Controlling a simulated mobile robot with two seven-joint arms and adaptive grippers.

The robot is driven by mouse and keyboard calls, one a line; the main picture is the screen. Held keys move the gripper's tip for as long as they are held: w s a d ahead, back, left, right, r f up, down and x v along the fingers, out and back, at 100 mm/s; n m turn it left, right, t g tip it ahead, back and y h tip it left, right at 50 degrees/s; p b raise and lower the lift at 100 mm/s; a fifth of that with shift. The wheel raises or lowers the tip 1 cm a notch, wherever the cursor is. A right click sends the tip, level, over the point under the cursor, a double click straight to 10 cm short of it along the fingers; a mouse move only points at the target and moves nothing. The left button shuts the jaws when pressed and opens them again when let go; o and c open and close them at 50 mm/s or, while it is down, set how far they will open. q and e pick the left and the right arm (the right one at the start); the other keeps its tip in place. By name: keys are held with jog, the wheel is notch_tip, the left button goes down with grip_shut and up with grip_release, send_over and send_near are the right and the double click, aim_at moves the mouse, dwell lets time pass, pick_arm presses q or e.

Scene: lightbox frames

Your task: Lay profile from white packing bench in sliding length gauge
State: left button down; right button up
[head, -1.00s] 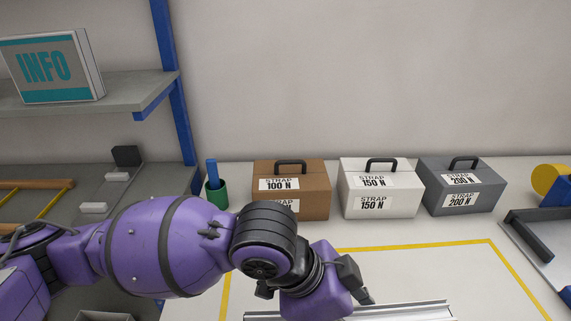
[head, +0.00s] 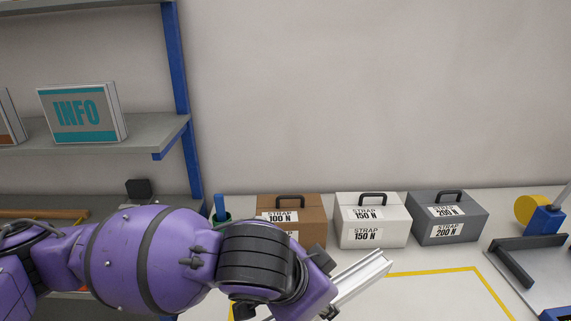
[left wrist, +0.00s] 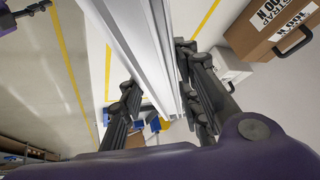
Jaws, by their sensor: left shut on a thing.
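The profile (head: 362,275) is a long silvery grooved bar, slanting up to the right over the white packing bench (head: 410,302) in the head view. My left gripper (left wrist: 163,103) is shut on it, with black fingers on both sides of the bar in the left wrist view (left wrist: 155,45). In the head view my left wrist hides the bar's near part. Part of a purple arm with a black gripper, seemingly my right one (left wrist: 32,9), shows at the top left of the wrist view; its jaws are unclear. I cannot tell for sure which thing is the sliding length gauge.
A brown box (head: 290,208), a white box (head: 371,232) and a grey box (head: 448,230) stand along the wall. A grey plate with a dark bar (head: 512,262) and a blue block with a yellow disc (head: 545,218) are at the right.

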pick_arm(q)
jog(key=w+a+n+y, duration=0.2)
jog(key=w+a+n, duration=0.1)
jog(key=a, duration=0.4)
jog(key=w+a+n+t+y, duration=0.1)
jog(key=w+a+n+y, duration=0.1)
jog(key=a+n, duration=0.3)
jog(key=w+a+f+n+y, duration=0.1)
jog(key=w+a+n+y, duration=0.2)
jog(key=a, duration=0.7)
jog(key=shift+w+a+n+t, duration=0.3)
jog(key=shift+w+a+n, duration=0.1)
jog(key=shift+n, duration=0.3)
pick_arm(e)
jog(key=shift+w+a+r, duration=0.15)
jog(key=shift+w+r, duration=0.05)
jog(key=shift+w, duration=0.25)
jog(key=shift+w+a+r, duration=0.1)
jog(key=shift+w+r, duration=0.1)
jog(key=shift+w, duration=0.2)
jog(key=shift+s, duration=0.1)
